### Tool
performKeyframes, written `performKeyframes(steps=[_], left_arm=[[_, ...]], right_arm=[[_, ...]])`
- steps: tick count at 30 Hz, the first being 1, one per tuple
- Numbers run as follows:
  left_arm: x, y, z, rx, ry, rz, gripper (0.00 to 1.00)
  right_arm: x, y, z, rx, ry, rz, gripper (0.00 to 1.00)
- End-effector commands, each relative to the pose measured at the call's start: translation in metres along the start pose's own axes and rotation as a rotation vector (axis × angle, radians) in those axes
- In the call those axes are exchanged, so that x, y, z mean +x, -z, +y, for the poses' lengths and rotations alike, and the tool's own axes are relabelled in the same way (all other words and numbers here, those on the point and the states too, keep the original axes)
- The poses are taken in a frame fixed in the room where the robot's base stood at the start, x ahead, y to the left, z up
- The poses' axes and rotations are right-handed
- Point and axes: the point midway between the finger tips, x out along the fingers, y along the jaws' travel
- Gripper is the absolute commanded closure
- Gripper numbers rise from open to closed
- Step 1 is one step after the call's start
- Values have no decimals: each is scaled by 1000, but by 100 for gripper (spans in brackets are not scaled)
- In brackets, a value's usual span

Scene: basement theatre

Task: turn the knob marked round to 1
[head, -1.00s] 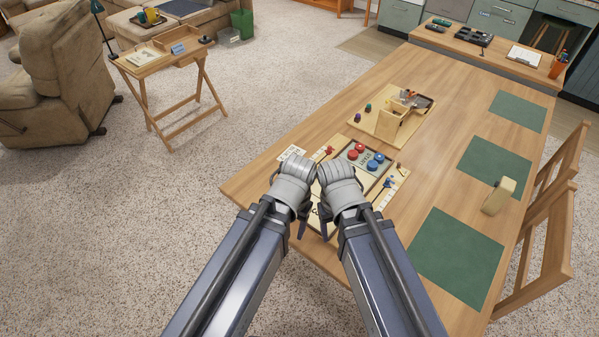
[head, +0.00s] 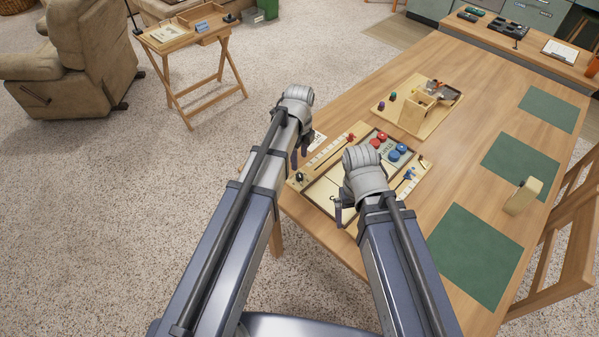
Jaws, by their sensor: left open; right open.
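A wooden game board (head: 322,194) lies on the near left part of the table, with red discs (head: 378,140) and blue discs (head: 396,153) at its far end. A small dark knob-like piece (head: 300,177) sits at the near end of its left strip; I cannot read any marking or setting there. Another small piece (head: 425,163) is at the far end of the right strip. My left gripper (head: 301,155) is open and empty, above the board's left edge. My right gripper (head: 341,211) is open, over the board's near part, and its wrist hides some of the board.
A chair (head: 560,245) stands at the right edge.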

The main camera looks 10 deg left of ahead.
Motion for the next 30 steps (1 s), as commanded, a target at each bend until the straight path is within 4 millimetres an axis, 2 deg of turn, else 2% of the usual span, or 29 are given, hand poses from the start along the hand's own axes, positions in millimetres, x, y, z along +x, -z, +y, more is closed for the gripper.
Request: performKeyframes(steps=[8,14,24,30], left_arm=[[8,0,0,1,0,0,38],[27,0,0,1,0,0,38],[70,0,0,0,0,0,38],[79,0,0,0,0,0,38]], right_arm=[[8,0,-1,0,0,0,5],[26,2,-2,0,0,0,5],[69,4,-7,0,0,0,5],[79,5,-8,0,0,0,5]])
